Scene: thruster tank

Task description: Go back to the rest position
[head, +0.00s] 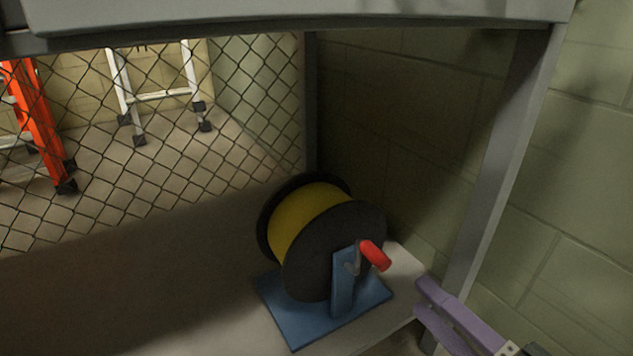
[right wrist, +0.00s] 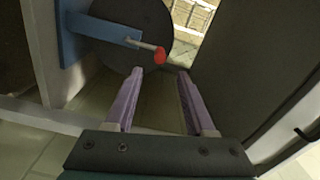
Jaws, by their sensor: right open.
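My right gripper (head: 437,306) shows at the lower right of the head view, with purple fingers. In the right wrist view its two fingers (right wrist: 160,72) are apart with nothing between them. A cable reel (head: 335,250) with black side discs and a yellow drum stands on a blue base. Its red crank handle (head: 375,255) is up and left of my right gripper, apart from it. The handle also shows in the right wrist view (right wrist: 160,55), beyond the fingertips. My left gripper is not in view.
The reel stands on a shelf (head: 235,335) below an overhead grey panel (head: 300,12). A grey post (head: 505,160) rises close to my right gripper, before a block wall (head: 590,190). A chain-link fence (head: 240,110) stands behind, with ladders (head: 40,125) beyond it.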

